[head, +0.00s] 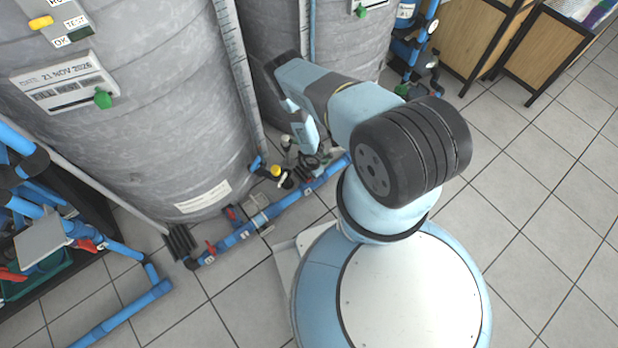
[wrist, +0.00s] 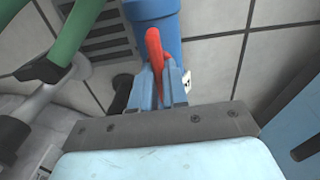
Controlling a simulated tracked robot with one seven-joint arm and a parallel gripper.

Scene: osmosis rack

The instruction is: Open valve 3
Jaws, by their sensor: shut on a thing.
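In the wrist view a red valve handle (wrist: 154,48) stands in front of a blue pipe (wrist: 152,10). The two blue fingers of my gripper (wrist: 162,82) are shut on the handle, one on each side, and its upper end sticks out between them. A small white tag (wrist: 187,82) shows partly beside the right finger; its number is not readable. In the head view my gripper (head: 311,163) reaches down to the right part of the low blue pipe run (head: 265,216). The handle it holds is hidden there.
Other red valve handles (head: 210,247) sit further left along the pipe. A large grey tank (head: 150,130) stands behind it, with a second tank (head: 350,45) to the right. A green pipe (wrist: 78,28) is close by at upper left. Tiled floor is clear at right.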

